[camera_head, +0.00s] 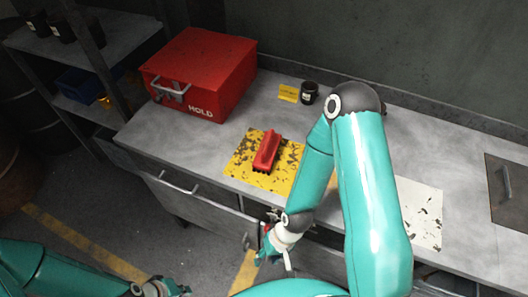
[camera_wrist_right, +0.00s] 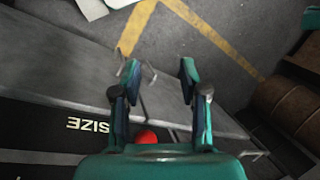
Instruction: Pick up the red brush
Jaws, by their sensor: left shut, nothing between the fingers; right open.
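The red brush (camera_head: 267,150) lies on a worn yellow mat (camera_head: 240,165) on the grey bench. Its long red top faces up, with a dark lower edge at its near end. My right gripper (camera_head: 272,250) is in front of the bench's near edge, nearer than the brush and apart from it. In the right wrist view, my right gripper (camera_wrist_right: 157,75) is open with nothing between its fingers. My left gripper (camera_head: 172,288) is at the bottom edge, low over the floor and far from the brush; it is shut and partly cut off.
A red box marked HOLD (camera_head: 205,75) stands behind the mat to the left. A dark cup (camera_head: 309,93) and a yellow card (camera_head: 288,93) are at the back. A white speckled sheet (camera_head: 418,210) lies to the right. Drawer handles (camera_head: 178,183) project from the bench front.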

